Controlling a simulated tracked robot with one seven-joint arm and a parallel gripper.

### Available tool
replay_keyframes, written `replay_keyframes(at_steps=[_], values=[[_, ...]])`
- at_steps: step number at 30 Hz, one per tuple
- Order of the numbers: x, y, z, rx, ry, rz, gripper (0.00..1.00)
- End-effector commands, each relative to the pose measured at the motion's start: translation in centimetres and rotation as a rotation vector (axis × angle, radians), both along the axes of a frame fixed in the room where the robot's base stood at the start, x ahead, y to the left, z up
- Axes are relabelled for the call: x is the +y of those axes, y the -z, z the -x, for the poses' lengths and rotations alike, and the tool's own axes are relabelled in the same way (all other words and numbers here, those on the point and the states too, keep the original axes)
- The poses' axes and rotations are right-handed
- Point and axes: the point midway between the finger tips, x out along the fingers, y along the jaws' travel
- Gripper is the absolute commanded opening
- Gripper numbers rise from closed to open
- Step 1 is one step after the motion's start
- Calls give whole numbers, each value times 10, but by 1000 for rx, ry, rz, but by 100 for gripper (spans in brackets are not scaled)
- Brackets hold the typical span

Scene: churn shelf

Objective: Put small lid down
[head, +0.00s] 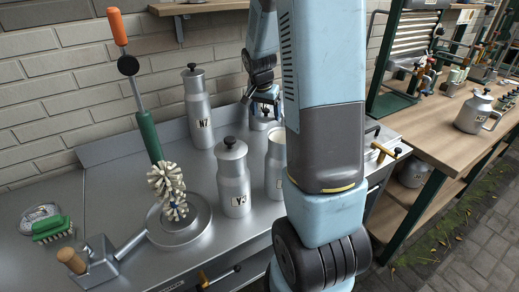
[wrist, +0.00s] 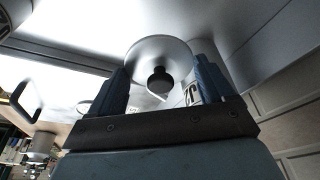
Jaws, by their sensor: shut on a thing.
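The small lid (wrist: 150,48) is a round pale metal disc with a black knob (wrist: 160,82) in the wrist view. My gripper (wrist: 162,88) has its two blue-grey fingers either side of it and is shut on it. In the head view my gripper (head: 264,97) is low over the back of the metal counter, behind my forearm. The lid cannot be made out clearly there. A labelled metal churn (head: 261,119) stands just beneath or behind the gripper, partly hidden. Whether the lid touches any surface, I cannot tell.
Lidded churns stand at the left back (head: 199,112) and in front (head: 233,182). A churn without a visible lid (head: 274,165) stands beside my arm. The counter (head: 110,195) has bare space at left.

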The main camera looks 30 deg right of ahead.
Motion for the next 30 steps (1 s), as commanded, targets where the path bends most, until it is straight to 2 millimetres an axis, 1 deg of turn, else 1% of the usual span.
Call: replay_keyframes(at_steps=[1, 6, 9, 14, 21, 24, 30], values=[[-4, 10, 2, 4, 8, -1, 46], [-12, 38, 4, 4, 21, -1, 46], [-14, 48, 5, 2, 24, -1, 46], [-15, 57, 5, 1, 27, 0, 46], [-16, 85, 5, 3, 27, -1, 46], [-16, 91, 5, 2, 27, -1, 46], [-16, 90, 5, 0, 27, -1, 46]])
